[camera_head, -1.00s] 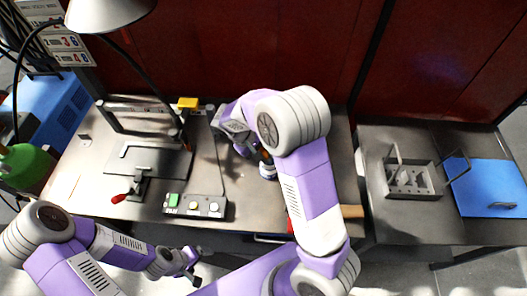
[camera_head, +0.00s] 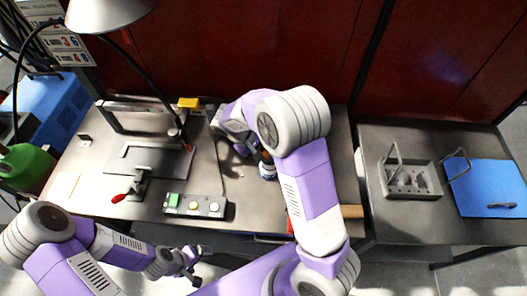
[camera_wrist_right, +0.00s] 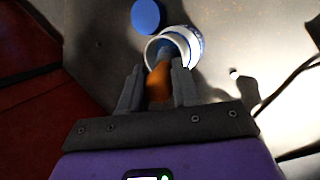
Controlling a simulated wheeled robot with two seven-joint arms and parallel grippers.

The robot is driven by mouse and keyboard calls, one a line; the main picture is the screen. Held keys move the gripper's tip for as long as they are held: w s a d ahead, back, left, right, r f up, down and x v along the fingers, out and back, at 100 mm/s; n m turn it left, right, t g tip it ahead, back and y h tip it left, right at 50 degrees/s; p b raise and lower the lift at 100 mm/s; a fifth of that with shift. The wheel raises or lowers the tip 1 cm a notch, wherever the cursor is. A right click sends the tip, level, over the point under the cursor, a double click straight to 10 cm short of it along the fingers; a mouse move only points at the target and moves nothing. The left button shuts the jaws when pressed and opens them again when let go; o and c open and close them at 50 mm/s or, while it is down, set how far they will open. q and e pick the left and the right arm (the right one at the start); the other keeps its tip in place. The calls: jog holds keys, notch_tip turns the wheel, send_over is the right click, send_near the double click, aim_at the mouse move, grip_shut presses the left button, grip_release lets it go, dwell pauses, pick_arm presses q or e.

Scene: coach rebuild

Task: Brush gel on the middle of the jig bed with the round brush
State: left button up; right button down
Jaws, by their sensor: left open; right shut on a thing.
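The jig bed (camera_head: 150,160) is a dark flat plate on the left of the bench, under a frame and beside a red-handled clamp (camera_head: 128,196). My right gripper (camera_wrist_right: 158,90) is shut on the round brush (camera_wrist_right: 159,82), which has an orange-brown handle. The brush points into the mouth of a white and blue pot (camera_wrist_right: 190,38); its bristles are hidden. The pot also shows in the head view (camera_head: 267,171), right of the jig and partly behind my right arm. My left gripper (camera_head: 193,273) is open and empty in front of the bench.
A blue lid (camera_wrist_right: 147,15) lies beside the pot. A button box (camera_head: 194,206) sits at the bench front. A lamp (camera_head: 108,14) overhangs the back left. A side table holds a grey metal holder (camera_head: 410,190) and a blue sheet (camera_head: 487,188).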

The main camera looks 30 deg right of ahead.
jog(key=shift+r+p, duration=2.6)
jog(key=shift+r, duration=0.9)
jog(key=shift+f, duration=0.1)
